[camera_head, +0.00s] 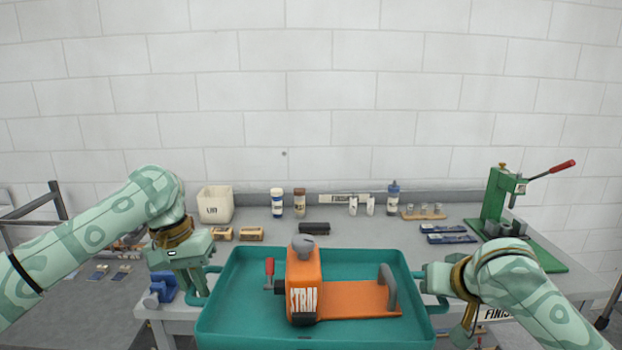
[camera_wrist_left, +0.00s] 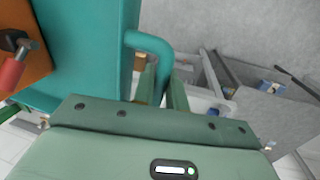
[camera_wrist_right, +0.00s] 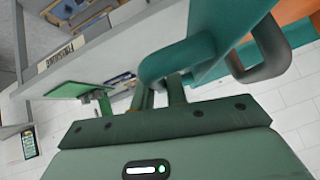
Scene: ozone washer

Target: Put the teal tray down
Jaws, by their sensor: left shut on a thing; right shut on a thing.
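The teal tray (camera_head: 235,285) is in the lower middle of the head view, held in front of and over the near edge of the workbench (camera_head: 245,215). An orange machine (camera_head: 305,285) with a grey knob, a red-handled lever and a grey handle lies in it. My left gripper (camera_head: 203,287) is shut on the tray's left handle, which also shows in the left wrist view (camera_wrist_left: 158,45). My right gripper (camera_head: 432,285) is shut on the tray's right handle, seen in the right wrist view (camera_wrist_right: 175,62). Whether the tray's underside touches anything is hidden.
On the bench stand a white bin (camera_head: 215,204), bottles (camera_head: 277,203), wooden blocks (camera_head: 251,233), a black item (camera_head: 314,228), blue packs (camera_head: 448,234) and a green press (camera_head: 500,205). A blue clamp (camera_head: 161,289) is at the left. The bench middle, beyond the tray, looks mostly clear.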

